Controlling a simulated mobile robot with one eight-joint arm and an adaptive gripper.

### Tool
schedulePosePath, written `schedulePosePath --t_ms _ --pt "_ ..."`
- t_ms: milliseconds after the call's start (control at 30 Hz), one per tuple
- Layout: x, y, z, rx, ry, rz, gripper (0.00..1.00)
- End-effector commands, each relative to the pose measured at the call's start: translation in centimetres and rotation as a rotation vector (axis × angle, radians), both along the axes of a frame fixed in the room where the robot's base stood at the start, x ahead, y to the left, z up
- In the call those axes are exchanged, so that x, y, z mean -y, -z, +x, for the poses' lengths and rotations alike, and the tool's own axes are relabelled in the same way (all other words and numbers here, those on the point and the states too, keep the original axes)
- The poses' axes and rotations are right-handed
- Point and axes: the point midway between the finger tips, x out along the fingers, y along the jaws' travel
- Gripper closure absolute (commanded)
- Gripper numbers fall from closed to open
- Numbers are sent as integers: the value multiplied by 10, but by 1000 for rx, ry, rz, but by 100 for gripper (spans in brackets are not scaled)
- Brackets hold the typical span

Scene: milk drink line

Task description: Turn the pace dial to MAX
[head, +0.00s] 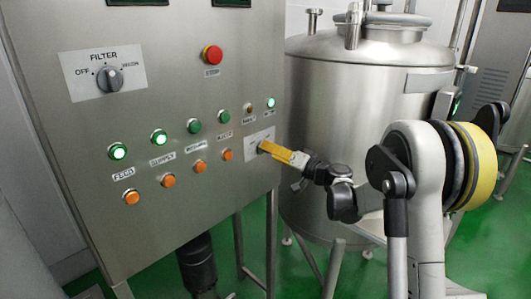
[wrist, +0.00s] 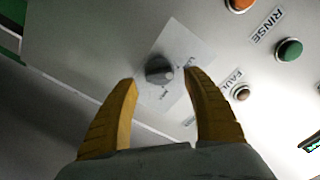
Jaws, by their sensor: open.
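The small dark dial (wrist: 158,69) on a pale label plate (wrist: 183,92) shows in the wrist view. I take it for the pace dial; its lettering is too small to read. In the head view the plate (head: 262,137) is at the panel's lower right, and the dial is hidden behind my gripper (head: 264,148). My gripper also shows in the wrist view (wrist: 160,78). Its yellow fingers are open, one on each side of the dial in the picture. I cannot tell whether they touch it. The dial's pointer direction is unclear.
The steel panel (head: 60,24) carries a FILTER knob (head: 110,78), a red stop button (head: 212,54) and several green and orange buttons. A FAULT lamp (wrist: 240,93) is close to the dial plate. A steel tank (head: 345,95) stands behind my arm, at the right.

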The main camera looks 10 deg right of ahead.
Motion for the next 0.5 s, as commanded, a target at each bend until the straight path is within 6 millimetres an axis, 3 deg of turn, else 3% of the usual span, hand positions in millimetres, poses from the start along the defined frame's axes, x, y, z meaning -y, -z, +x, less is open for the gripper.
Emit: schedulePosePath --t_ms 200,500 --pt "-13 1 20 0 0 0 42" --pt "-15 -1 23 -1 1 0 42"
